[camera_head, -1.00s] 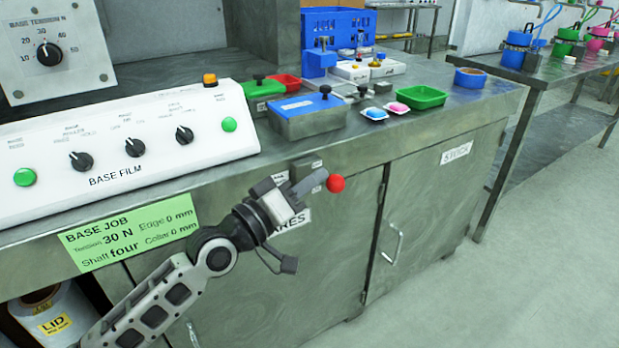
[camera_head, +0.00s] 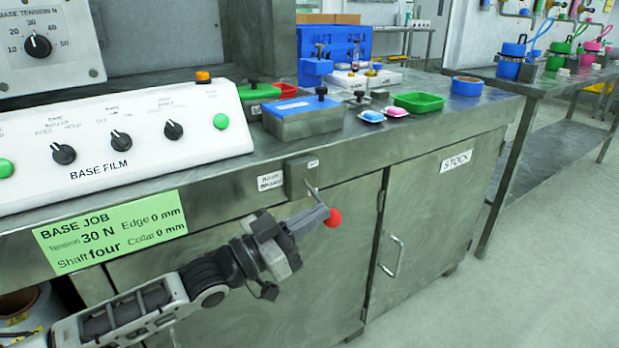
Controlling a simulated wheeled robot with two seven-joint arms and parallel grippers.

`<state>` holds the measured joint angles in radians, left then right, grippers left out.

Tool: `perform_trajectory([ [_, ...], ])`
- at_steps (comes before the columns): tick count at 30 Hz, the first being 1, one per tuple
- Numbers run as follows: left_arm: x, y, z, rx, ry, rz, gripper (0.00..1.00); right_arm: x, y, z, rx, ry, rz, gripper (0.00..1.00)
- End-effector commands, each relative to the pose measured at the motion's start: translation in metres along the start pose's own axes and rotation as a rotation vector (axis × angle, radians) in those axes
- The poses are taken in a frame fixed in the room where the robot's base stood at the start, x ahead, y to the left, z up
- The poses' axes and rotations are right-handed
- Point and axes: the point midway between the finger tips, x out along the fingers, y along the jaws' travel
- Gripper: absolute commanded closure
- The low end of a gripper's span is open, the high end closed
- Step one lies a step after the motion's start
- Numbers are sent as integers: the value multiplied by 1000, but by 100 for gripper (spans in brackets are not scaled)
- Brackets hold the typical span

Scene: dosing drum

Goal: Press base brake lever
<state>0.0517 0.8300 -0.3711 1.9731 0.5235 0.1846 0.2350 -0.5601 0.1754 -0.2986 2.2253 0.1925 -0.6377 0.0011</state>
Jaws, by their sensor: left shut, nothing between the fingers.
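The base brake lever has a red ball knob (camera_head: 333,218) on a thin metal rod. The rod slopes down and right from a grey bracket (camera_head: 300,180) on the bench's front edge. A "BASE BRAKE" label (camera_head: 270,181) is left of the bracket. My left gripper (camera_head: 322,217) comes in from the lower left, shut and empty. Its fingertips are right beside the knob, overlapping the lever's lower end in the view; I cannot tell whether they touch it. My right gripper is out of view.
The steel cabinet front with a door handle (camera_head: 392,256) is behind and right of my gripper. Above are the white BASE FILM panel (camera_head: 110,150), a blue-lidded box (camera_head: 303,117) and a green tray (camera_head: 420,102). The floor at right is clear.

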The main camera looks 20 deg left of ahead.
Motion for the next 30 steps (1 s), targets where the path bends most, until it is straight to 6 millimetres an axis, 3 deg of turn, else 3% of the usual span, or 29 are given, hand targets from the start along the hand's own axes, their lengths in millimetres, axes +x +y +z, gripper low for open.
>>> perform_trajectory([
  [12,-3,-3,15,159,-1,40,100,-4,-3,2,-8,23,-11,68],
  [30,-3,-3,15,175,-2,44,100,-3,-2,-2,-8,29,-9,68],
])
